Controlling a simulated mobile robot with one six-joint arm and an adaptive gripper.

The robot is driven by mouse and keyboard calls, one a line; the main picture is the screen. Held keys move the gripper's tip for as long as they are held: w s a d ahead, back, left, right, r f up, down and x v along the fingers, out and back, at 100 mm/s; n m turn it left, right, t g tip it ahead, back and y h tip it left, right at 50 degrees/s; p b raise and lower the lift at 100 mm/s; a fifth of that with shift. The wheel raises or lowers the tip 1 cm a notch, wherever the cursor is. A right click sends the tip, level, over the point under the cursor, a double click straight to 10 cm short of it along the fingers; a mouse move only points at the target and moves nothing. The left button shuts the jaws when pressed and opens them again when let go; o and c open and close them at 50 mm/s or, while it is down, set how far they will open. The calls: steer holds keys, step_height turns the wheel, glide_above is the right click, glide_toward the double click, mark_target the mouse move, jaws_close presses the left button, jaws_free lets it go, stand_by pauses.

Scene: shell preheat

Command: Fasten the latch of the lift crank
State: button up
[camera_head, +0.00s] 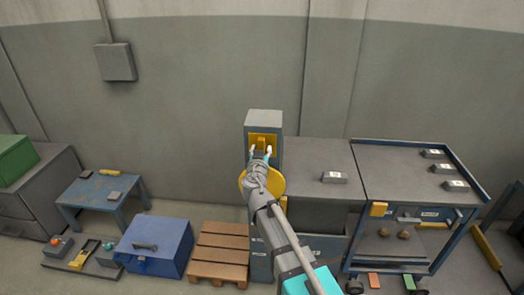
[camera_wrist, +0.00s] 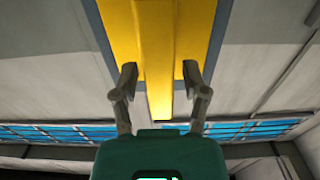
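A grey upright box (camera_head: 264,117) stands against the wall with a yellow plate (camera_head: 264,138) on its front. In the wrist view, a long yellow bar (camera_wrist: 154,60) stands out from the yellow plate (camera_wrist: 118,22). My gripper (camera_head: 260,151) is in front of the plate. In the wrist view my gripper (camera_wrist: 160,80) is open, one finger to each side of the bar, with gaps between. A round yellow part (camera_head: 277,184) shows partly behind my arm; most of it is hidden. I cannot tell which yellow part is the latch or whether it is fastened.
A grey cabinet top (camera_head: 315,158) with a small grey block (camera_head: 334,177) is right of the box. A blue-framed cart (camera_head: 400,165) stands farther right. A wooden pallet (camera_head: 220,250) and a blue chest (camera_head: 155,245) are on the floor to the left.

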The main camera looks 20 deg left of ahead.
jaws_close()
steer(key=shift+n, duration=0.3)
steer(key=n, duration=0.4)
steer(key=shift+a, duration=0.25)
steer(key=n, duration=0.4)
steer(key=shift+a+f, duration=0.15)
steer(key=shift+a, duration=0.05)
steer(key=n, duration=0.5)
steer(key=shift+s+a+f+b, duration=0.1)
steer(key=shift+f+b, duration=0.05)
steer(key=shift+b, duration=0.2)
steer(key=n, duration=0.4)
steer(key=shift+f, duration=0.2)
steer(key=shift+n, duration=0.3)
